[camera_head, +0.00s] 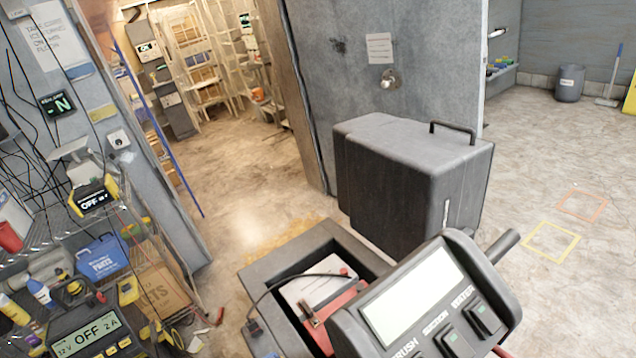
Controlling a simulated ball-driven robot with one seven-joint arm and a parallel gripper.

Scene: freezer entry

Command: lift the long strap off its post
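My gripper is not in view. In the lower middle, an open grey compartment (262,268) holds a white-topped red box (318,289), like a battery. A thin black cable (290,279) arcs over it, from a dark connector on the left rim towards a small red piece (344,271) at the right. A brownish metal piece (309,314) stands on the nearer red part. I cannot tell which of these is the long strap or its post. The control console covers part of the compartment's near right side.
A console (415,300) with a pale screen and a handle (497,250) stands at the front right. Behind it is a large dark grey tank (400,180). A wire shelf with a charger (88,335) and boxes crowds the left. Floor is open at the right and through the doorway.

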